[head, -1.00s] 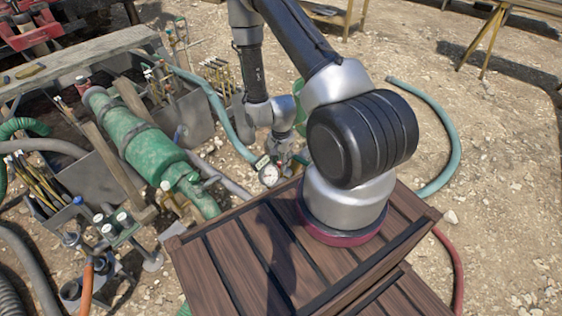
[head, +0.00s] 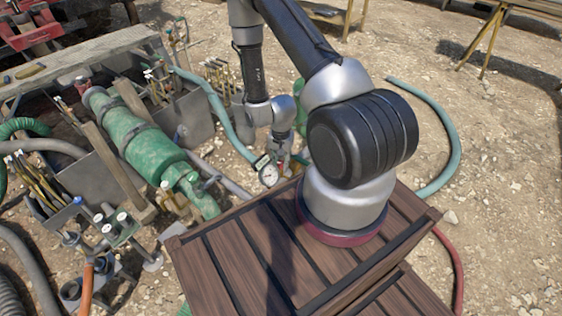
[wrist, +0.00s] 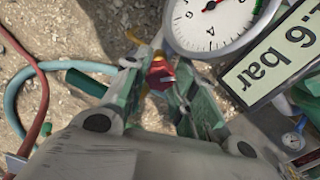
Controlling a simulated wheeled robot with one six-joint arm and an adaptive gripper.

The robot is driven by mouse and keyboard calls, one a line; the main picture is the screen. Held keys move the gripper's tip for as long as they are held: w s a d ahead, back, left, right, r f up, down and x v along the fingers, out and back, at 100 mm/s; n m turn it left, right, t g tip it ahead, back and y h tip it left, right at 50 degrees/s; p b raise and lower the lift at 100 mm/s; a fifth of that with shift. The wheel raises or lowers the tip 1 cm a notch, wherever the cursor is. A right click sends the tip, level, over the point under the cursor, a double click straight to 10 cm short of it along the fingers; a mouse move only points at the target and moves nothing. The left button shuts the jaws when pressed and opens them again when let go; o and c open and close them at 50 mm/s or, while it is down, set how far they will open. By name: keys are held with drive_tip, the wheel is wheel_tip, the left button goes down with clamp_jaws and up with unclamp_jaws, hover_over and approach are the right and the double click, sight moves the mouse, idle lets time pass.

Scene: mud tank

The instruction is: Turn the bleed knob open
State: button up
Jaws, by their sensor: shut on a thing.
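The bleed knob (wrist: 160,74) is a small red knob, showing between my fingertips in the wrist view. My gripper (wrist: 162,88) is shut on it, with a green-grey finger on each side. The fingers hide part of the knob. A round white gauge (wrist: 214,18) with a dark needle sits just beyond the knob. A tag reading "1.6 bar" (wrist: 272,56) is beside it. In the head view my gripper (head: 283,156) is small and partly hidden, just above the gauge (head: 268,174).
A wooden crate-like platform (head: 215,255) is at the front. A teal hose (head: 225,120) runs near the gauge, and a red hose (wrist: 40,110) shows at the wrist view's left. A green cylinder (head: 130,135), pipes and valves crowd the left. Bare ground (head: 510,170) lies right.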

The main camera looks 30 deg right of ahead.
sight(281, 162)
drive_tip(key=o, duration=1)
drive_tip(key=shift+o, duration=0.2)
wheel_tip(281, 162, up, 12)
